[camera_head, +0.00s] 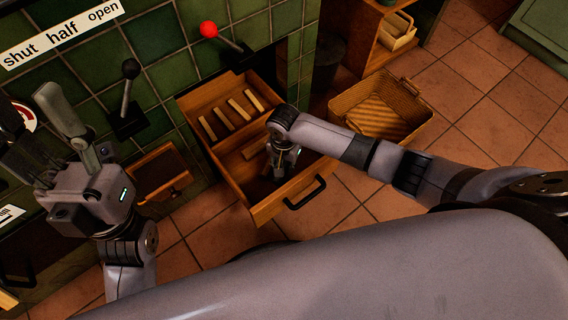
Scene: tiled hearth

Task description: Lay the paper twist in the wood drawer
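The wood drawer (274,208) is pulled out, with a black handle on its front. Several pale wood sticks lie in its back part, and a divider crosses it. My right gripper (281,174) points down into the drawer's front part. Its fingertips are small and dark, so I cannot tell whether they are open or shut or hold anything.
A wicker basket (420,116) stands on the tiled floor right of the drawer. A red-knobbed lever (210,31) and a black-knobbed lever (130,70) stick out from the green tiled wall. A small wooden box (163,172) juts out left of the drawer.

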